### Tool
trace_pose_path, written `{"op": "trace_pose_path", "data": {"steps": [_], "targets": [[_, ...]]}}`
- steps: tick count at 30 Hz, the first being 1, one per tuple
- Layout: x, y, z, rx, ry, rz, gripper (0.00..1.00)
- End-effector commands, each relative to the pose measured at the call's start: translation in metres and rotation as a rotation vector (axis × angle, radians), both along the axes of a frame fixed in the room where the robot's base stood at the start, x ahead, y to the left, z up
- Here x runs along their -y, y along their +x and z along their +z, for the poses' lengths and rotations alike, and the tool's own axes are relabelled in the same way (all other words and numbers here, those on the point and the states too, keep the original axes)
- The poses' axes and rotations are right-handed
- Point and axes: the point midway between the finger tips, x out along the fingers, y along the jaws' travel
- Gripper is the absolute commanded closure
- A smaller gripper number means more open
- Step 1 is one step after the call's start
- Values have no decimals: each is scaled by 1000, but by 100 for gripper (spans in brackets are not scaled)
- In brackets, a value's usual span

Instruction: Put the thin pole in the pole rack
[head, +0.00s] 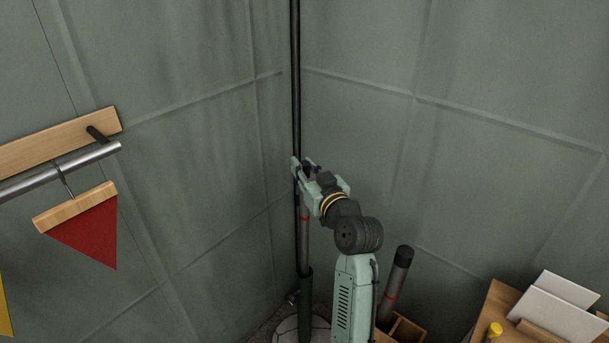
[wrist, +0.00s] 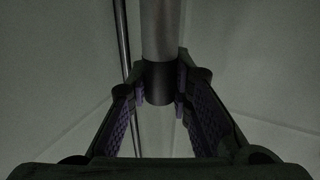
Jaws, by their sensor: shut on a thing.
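My gripper (head: 303,168) is shut on the thin pole (head: 304,240), a grey tube with a red band. It holds the pole near its dark upper end, and the pole hangs roughly upright below the fingers. In the wrist view the pole (wrist: 161,30) and its black end part (wrist: 159,83) show between the fingertips (wrist: 163,90). The pole's lower end meets a dark tube in the head view; I cannot tell whether it is in front or inside. The wooden pole rack (head: 408,329) is at the bottom, right of my arm, partly hidden. A thicker pole (head: 397,272) leans in it.
A tall black pole (head: 295,80) stands in the wall corner close behind my gripper, above a dark socket tube (head: 306,318) on a round base (head: 286,330). A rail with a red pennant (head: 93,228) is at left. A wooden table (head: 494,306) with white cards is at right.

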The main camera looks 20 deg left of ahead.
Motion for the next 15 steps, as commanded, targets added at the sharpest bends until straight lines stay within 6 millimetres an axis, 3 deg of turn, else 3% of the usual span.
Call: {"op": "trace_pose_path", "data": {"steps": [15], "targets": [[0, 0, 53, 4, 1, 0, 100]]}}
